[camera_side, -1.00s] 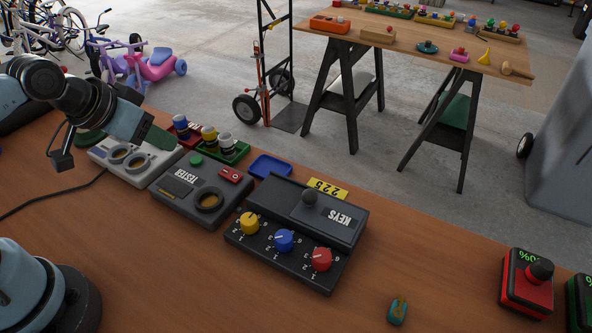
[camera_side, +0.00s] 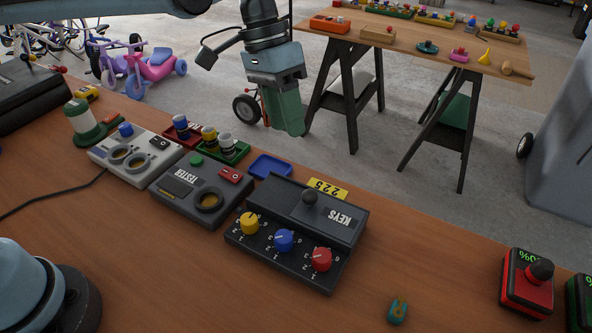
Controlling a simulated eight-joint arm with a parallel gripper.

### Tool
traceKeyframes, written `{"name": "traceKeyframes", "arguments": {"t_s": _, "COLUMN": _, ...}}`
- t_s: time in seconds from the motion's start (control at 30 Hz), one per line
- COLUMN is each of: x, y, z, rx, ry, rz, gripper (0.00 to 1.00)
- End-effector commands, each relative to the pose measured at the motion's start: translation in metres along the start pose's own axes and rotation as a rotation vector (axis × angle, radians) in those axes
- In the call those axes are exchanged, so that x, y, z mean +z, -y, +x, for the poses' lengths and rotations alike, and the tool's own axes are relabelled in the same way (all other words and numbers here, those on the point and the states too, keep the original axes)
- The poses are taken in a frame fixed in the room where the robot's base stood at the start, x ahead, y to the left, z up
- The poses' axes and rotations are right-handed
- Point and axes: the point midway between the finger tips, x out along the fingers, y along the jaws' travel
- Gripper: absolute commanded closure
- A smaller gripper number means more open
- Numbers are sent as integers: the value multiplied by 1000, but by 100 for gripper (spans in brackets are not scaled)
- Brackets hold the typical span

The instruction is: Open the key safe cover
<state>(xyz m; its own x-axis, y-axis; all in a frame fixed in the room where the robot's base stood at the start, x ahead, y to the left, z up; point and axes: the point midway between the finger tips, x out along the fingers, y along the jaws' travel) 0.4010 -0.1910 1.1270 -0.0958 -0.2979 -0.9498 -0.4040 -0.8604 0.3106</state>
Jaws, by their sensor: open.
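The key safe (camera_side: 297,232) is a dark box on the wooden bench, in the middle of the side view. Yellow (camera_side: 249,223), blue (camera_side: 284,240) and red (camera_side: 321,259) dials sit along the front. My gripper (camera_side: 290,128) hangs above and behind the safe, fingers pointing down, apart from the cover. It is open, seen edge-on, and nothing shows in it.
A tester box (camera_side: 201,192) stands just left of the safe, with a blue tray (camera_side: 270,167) and a green battery tray (camera_side: 236,152) behind. A red box with a black knob (camera_side: 527,284) is at far right. A small teal clip (camera_side: 397,311) lies front right. Bench between is clear.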

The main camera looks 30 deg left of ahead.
Motion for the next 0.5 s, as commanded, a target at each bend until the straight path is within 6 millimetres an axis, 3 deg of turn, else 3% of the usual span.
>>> {"name": "traceKeyframes", "arguments": {"t_s": 0.33, "x": -10, "y": -12, "z": 20, "rx": 31, "ry": 53, "rz": 34, "gripper": 60}}
{"name": "traceKeyframes", "arguments": {"t_s": 0.5, "x": -8, "y": -12, "z": 45, "rx": 30, "ry": 53, "rz": 33, "gripper": 60}}
